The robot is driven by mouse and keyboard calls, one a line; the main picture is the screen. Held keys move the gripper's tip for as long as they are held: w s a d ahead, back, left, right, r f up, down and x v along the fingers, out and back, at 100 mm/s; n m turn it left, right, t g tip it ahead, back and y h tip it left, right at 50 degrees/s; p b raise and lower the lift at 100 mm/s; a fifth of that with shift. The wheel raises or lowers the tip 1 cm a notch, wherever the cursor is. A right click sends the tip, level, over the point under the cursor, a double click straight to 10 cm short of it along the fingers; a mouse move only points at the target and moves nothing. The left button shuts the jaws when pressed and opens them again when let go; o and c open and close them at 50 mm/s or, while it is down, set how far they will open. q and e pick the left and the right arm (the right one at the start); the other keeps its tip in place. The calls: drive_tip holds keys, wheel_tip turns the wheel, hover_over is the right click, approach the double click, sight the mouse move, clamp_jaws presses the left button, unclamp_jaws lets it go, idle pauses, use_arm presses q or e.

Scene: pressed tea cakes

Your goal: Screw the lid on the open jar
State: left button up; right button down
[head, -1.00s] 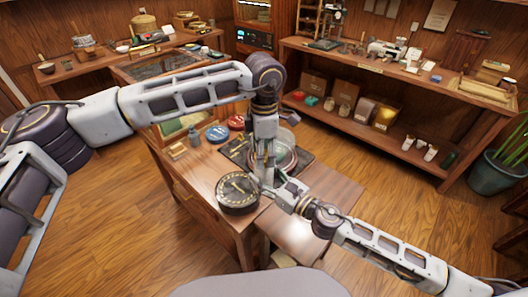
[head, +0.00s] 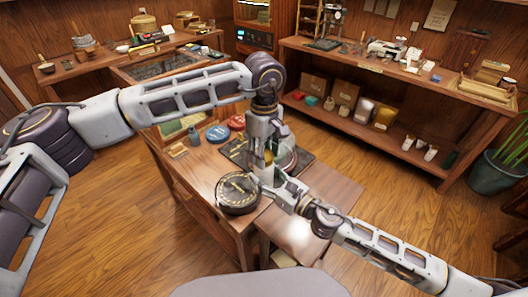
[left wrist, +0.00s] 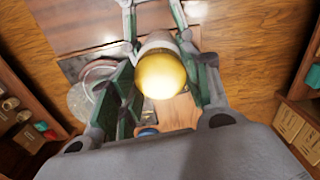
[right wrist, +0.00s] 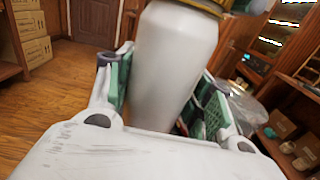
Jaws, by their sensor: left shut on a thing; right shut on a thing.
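A white jar (right wrist: 172,65) stands between the fingers of my right gripper (right wrist: 160,88), which is shut on its body. The gold lid (left wrist: 162,76) is at the jar's mouth, between the fingers of my left gripper (left wrist: 162,95), which is shut on it from above. A gold rim shows at the top of the jar in the right wrist view; how tightly the lid sits cannot be told. In the head view my left gripper (head: 264,160) is right above my right gripper (head: 281,189), and they mostly hide the jar.
A round black tin (head: 238,194) with gold marks sits close on the desk. Blue (head: 217,133) and red (head: 237,122) round tins stand farther back. A dark mat (head: 233,154) and a clear glass vessel lie behind the grippers. The desk's right part is clear.

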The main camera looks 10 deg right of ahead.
use_arm(q)
drive_tip(key=m, duration=0.5)
drive_tip(key=shift+w+m, duration=0.15)
drive_tip(key=shift+m, duration=0.15)
drive_tip(key=o, duration=1.1)
drive_tip(key=shift+r, duration=0.1)
drive_tip(key=shift+r, duration=2.15)
drive_tip(key=shift+r, duration=0.1)
drive_tip(key=shift+c, duration=0.2)
